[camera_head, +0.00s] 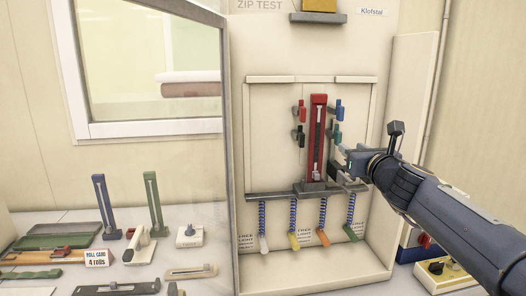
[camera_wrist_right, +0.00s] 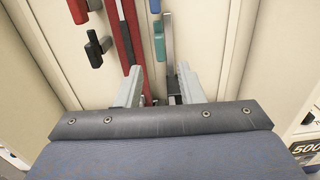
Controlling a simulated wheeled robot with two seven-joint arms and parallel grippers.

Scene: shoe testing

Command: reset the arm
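My right gripper (camera_head: 347,168) reaches in from the right, at the lower right of the red zip tester (camera_head: 318,130) on the cream panel. In the right wrist view its two grey fingers (camera_wrist_right: 160,72) stand apart, and the gripper is open. A narrow grey metal bar (camera_wrist_right: 168,38) and dark parts show beyond and between the fingers. I cannot tell whether the fingers touch them. The red strip (camera_wrist_right: 122,28) of the tester lies just left of the fingers. My left gripper is out of view.
Red, blue and teal clips flank the tester, including a teal clip (camera_wrist_right: 158,40). Springs with coloured ends, such as an orange one (camera_head: 323,237), hang below the ledge (camera_head: 270,196). A clear door (camera_head: 228,150) stands at the left. Several tools, including a green stand (camera_head: 153,203), crowd the left table.

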